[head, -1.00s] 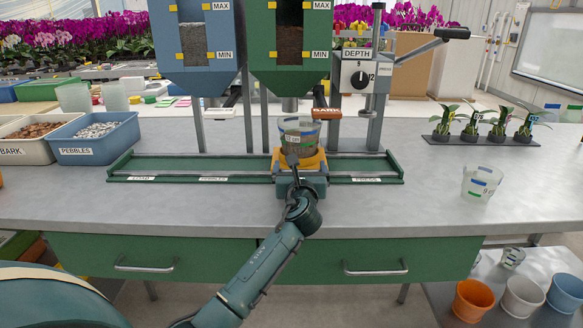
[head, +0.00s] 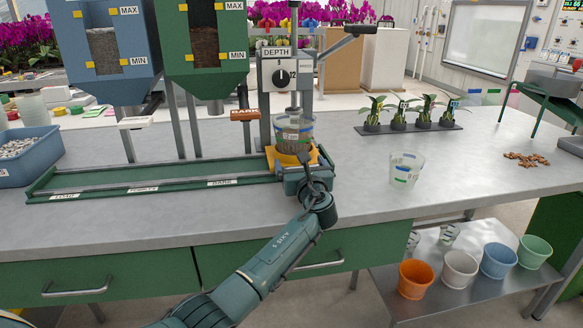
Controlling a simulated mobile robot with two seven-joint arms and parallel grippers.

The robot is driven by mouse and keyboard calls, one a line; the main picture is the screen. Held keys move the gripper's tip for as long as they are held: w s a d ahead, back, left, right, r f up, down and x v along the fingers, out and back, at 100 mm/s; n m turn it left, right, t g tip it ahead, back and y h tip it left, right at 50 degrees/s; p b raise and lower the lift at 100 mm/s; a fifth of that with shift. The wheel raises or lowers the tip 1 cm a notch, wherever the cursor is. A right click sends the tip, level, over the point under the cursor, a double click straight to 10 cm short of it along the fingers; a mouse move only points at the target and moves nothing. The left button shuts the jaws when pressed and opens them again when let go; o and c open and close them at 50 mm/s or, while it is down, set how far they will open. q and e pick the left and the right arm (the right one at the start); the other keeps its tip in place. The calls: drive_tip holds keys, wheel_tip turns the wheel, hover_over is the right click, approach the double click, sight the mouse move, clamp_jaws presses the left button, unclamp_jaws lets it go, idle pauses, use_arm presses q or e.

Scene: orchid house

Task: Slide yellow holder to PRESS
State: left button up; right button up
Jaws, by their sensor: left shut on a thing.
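The yellow holder (head: 325,158) sits at the right end of the green rail (head: 110,191), under the press with the DEPTH dial (head: 279,76). A clear pot (head: 293,138) with dark fill and coloured bands stands upright in it. The press rod comes down just over the pot; I cannot tell whether it touches the contents. My left gripper (head: 304,165) is shut on the front of the yellow holder, and its fingertips are partly hidden. The rail's PRESS label is not visible behind my gripper. My right gripper is out of view.
The blue hopper (head: 109,50) and green hopper (head: 204,40) stand over the rail, left of the press. A second clear pot (head: 405,170) stands on the bench to the right. Small potted plants (head: 422,112) are behind it. The bench front right is clear.

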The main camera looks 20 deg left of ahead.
use_arm(q)
drive_tip(key=shift+d, duration=0.35)
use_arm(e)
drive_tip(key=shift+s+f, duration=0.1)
use_arm(q)
drive_tip(key=o, duration=1)
drive_tip(key=shift+o, duration=0.2)
drive_tip(key=shift+w+d, duration=0.1)
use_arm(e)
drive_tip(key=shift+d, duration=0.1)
use_arm(q)
drive_tip(key=shift+s+d, duration=0.2)
drive_tip(key=shift+s, duration=0.1)
drive_tip(key=p+v, duration=0.2)
drive_tip(key=v, duration=0.9)
drive_tip(key=shift+s+a, duration=0.1)
drive_tip(key=shift+a, duration=0.15)
drive_tip(key=shift+s+d, duration=0.3)
drive_tip(key=shift+s, duration=0.3)
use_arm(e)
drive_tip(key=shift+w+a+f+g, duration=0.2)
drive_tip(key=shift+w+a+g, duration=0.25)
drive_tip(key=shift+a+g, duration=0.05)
